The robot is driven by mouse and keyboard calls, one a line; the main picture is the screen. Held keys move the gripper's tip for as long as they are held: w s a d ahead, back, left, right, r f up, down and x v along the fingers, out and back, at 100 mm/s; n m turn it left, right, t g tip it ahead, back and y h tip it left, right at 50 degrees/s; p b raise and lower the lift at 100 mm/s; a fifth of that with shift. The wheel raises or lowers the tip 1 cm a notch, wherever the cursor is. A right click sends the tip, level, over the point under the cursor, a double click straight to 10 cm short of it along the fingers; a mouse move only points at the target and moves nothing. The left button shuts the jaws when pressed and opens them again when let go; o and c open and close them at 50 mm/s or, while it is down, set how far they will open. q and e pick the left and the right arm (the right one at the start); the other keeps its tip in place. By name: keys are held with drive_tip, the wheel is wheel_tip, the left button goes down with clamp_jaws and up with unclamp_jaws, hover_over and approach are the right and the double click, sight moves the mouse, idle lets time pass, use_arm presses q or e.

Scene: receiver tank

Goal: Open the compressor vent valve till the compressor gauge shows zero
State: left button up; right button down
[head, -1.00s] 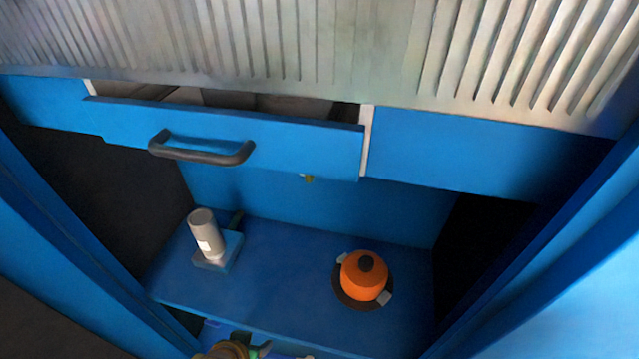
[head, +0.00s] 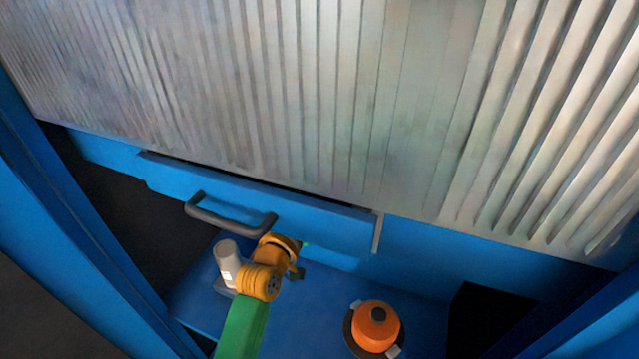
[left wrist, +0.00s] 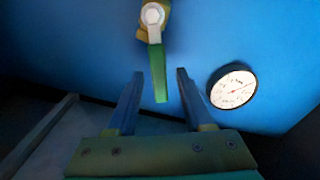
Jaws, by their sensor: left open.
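A valve with a green lever (left wrist: 158,72) shows in the left wrist view, mounted on a blue wall. In the head view my left wrist (head: 262,275) reaches under the drawer and hides most of the gripper. My right gripper is not in view.
A blue drawer (head: 320,217) with a dark handle (head: 230,218) stands partly open above my arm. A grey cylinder (head: 228,262) stands left of my wrist. An orange round-bodied object (head: 376,325) is at right on the blue shelf. Ribbed metal (head: 330,90) fills the top.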

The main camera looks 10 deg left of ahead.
use_arm(q)
drive_tip(key=w, duration=0.3)
drive_tip(key=shift+w+d+f, duration=0.1)
drive_tip(key=shift+w+d, duration=0.1)
drive_tip(key=shift+d, duration=0.2)
clamp_jaws()
idle(1.1)
